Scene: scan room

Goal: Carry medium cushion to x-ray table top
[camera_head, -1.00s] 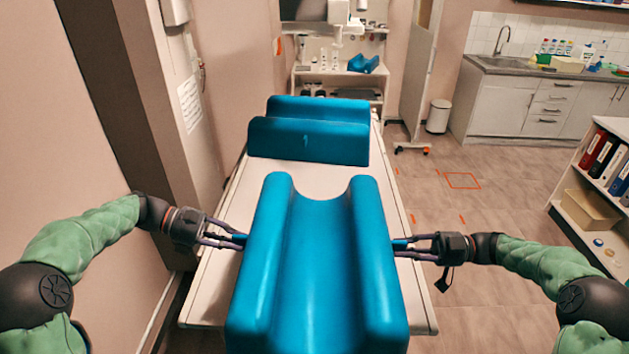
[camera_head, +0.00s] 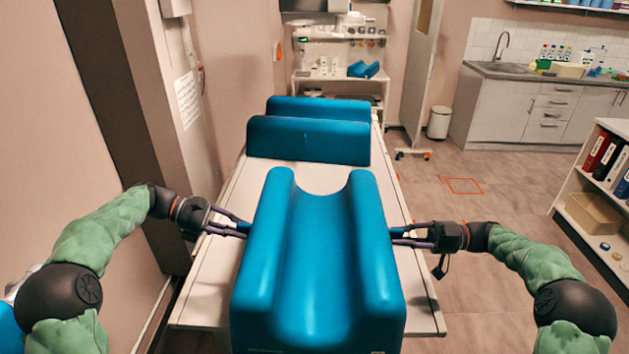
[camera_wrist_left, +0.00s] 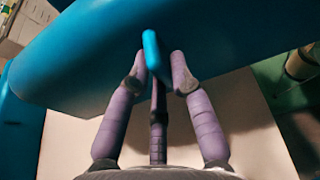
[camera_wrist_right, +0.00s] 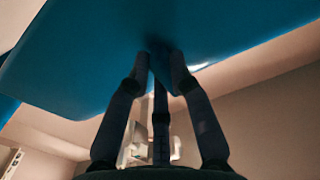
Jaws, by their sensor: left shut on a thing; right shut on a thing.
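A blue cushion (camera_head: 322,260) with a U-shaped trough is held between my two grippers in the head view, over the near end of the white x-ray table top (camera_head: 232,215). I cannot tell whether its underside touches the table. My left gripper (camera_head: 243,229) is shut on a tab on its left side; the fingers around the tab also show in the left wrist view (camera_wrist_left: 158,60). My right gripper (camera_head: 396,236) is shut on its right side, and the right wrist view (camera_wrist_right: 160,62) shows dark fingers closed there. The cushion's bottom is hidden.
Another blue cushion (camera_head: 308,141) stands across the far part of the table. A shelf unit with binders (camera_head: 600,185) stands at the right. A wall is close on the left. Open floor (camera_head: 490,240) lies right of the table.

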